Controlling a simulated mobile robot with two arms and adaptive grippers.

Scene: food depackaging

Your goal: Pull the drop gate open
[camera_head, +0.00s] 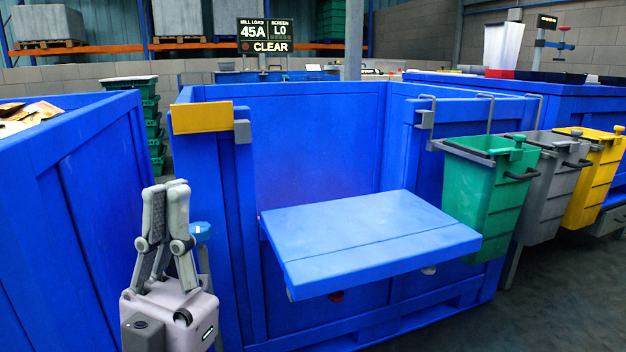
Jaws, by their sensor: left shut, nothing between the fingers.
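The drop gate (375,238) is a blue panel in the front of a large blue crate (310,88). It is folded down and sticks out toward me, about level, leaving the upper front of the crate open. My left gripper (166,188) points up at the lower left, in front of the crate's left front post and left of the gate. Its fingers are together and empty, and it is apart from the gate. My right gripper is not in view.
A yellow block (201,117) and a grey latch (242,131) sit on the left post; another grey latch (425,119) is on the right. Green (490,190), grey (550,185) and yellow (595,175) bins hang at right. Another blue crate (75,190) stands left. A sign (266,36) reads CLEAR.

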